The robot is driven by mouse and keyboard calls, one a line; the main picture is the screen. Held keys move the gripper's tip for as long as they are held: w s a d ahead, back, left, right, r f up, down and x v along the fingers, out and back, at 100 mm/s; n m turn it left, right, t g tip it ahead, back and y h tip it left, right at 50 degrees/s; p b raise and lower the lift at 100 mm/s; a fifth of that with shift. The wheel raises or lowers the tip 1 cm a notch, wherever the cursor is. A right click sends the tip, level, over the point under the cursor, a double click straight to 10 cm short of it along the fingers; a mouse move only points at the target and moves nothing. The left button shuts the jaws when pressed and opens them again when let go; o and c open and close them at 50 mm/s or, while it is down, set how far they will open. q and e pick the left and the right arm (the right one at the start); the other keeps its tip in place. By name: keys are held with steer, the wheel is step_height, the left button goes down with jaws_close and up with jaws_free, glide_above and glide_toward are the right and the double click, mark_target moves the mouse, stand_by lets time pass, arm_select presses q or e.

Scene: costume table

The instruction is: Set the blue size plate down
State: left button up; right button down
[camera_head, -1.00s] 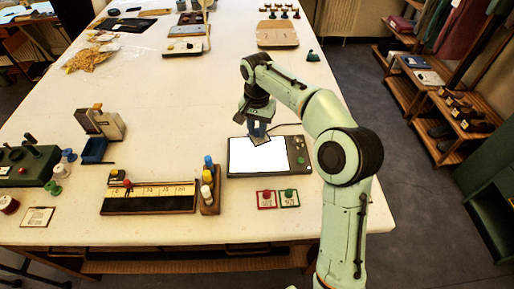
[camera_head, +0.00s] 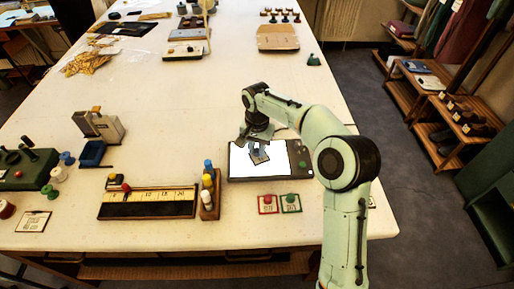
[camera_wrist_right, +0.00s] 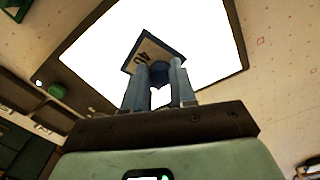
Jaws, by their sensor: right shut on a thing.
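The blue size plate (camera_head: 261,157) is a small beige card with a blue rim and a blue knob. In the wrist view the plate (camera_wrist_right: 152,49) appears tilted in the picture, with dark figures at its left corner. My right gripper (camera_head: 257,147) is shut on the knob; its fingers (camera_wrist_right: 160,84) partly hide the plate. The plate is over the white lit screen of a dark-framed panel (camera_head: 240,178). I cannot tell whether it touches the screen. My left gripper is not in view.
A red plate (camera_head: 268,204) and a green plate (camera_head: 291,203) lie just in front of the panel. A numbered ruler board (camera_head: 150,203) and a rack of colored pegs (camera_head: 209,190) stand to its left. The middle of the table behind is clear.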

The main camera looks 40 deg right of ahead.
mark_target(257, 152)
steer(key=c, duration=0.9)
jaws_free()
steer(key=shift+f, duration=0.1)
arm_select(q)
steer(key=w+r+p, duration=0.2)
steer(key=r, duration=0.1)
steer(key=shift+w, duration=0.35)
arm_select(e)
step_height(257, 152, up, 12)
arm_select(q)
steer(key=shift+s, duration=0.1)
